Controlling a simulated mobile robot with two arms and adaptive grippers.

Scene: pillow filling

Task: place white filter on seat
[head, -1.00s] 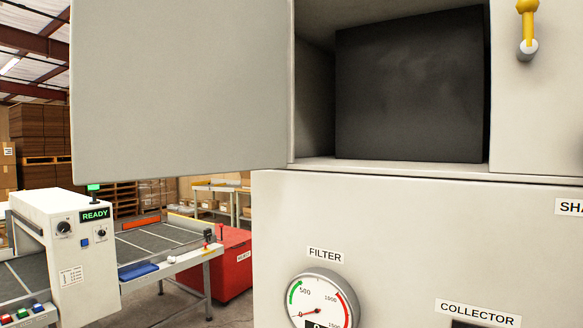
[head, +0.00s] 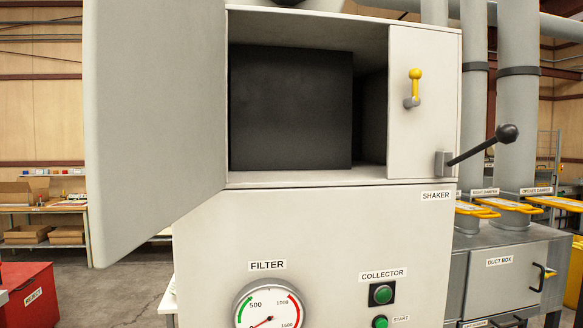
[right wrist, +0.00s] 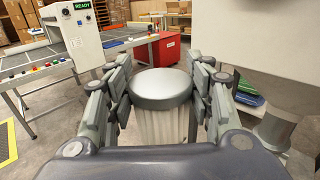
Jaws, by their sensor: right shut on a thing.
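The white filter (right wrist: 160,126) shows in the right wrist view as a pleated white cylinder with a round grey cap (right wrist: 162,86). My right gripper (right wrist: 161,78) is shut on it, with fingers on both sides of the cap. The lower end of the filter is hidden behind the gripper's body. I cannot make out a separate seat there. Neither gripper shows in the head view.
The open cabinet door (head: 155,120) sticks out on the left. A yellow-tipped switch (head: 414,86) and a black-knobbed lever (head: 480,148) are at the compartment's right. A filter gauge (head: 268,308) is below. A red bin (right wrist: 158,50) stands on the floor beyond the filter.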

